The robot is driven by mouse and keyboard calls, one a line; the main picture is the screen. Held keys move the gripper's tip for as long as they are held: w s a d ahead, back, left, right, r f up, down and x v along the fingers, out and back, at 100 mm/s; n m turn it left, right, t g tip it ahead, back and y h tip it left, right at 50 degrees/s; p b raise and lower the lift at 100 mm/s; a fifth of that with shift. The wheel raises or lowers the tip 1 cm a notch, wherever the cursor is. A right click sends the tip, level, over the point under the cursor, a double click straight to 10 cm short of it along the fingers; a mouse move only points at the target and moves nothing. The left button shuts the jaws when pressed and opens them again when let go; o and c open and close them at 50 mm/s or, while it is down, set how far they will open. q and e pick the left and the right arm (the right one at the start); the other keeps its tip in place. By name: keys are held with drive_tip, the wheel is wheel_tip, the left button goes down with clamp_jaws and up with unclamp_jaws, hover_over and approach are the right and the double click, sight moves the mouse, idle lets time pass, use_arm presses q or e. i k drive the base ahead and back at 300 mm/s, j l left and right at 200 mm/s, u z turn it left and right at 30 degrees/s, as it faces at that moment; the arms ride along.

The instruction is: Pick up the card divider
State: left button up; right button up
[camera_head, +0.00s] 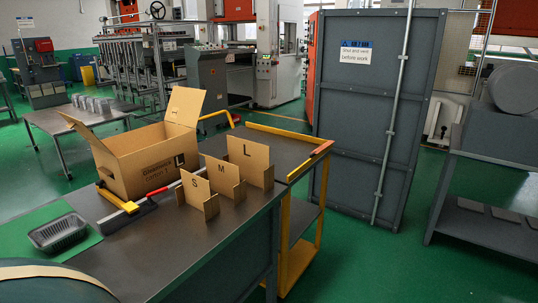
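Three tan cardboard pieces, which look like card dividers, stand upright in a slanting row on the dark table. The one marked S (194,189) is nearest, the one marked M (223,176) is in the middle, and the one marked L (249,162) is farthest and largest. They stand apart from the open carton. Neither of my grippers shows in this view, and nothing is seen holding the dividers.
An open cardboard carton (135,163) stands behind the dividers. The front right tabletop (165,250) is clear.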

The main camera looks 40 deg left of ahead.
sight(252, 158)
drive_tip(key=i, duration=1.7)
drive_tip(key=i+z, duration=0.15)
drive_tip(key=i, duration=0.65)
drive_tip(key=i+j+z, duration=0.15)
drive_tip(key=i, duration=0.7)
drive_tip(key=i+z, duration=0.15)
drive_tip(key=z, duration=0.35)
drive_tip(key=i+z, duration=0.15)
drive_tip(key=z, duration=0.3)
drive_tip(key=i+j+z, duration=0.1)
drive_tip(key=z, duration=0.4)
drive_tip(key=j+z, duration=0.1)
drive_tip(key=z, duration=3.5)
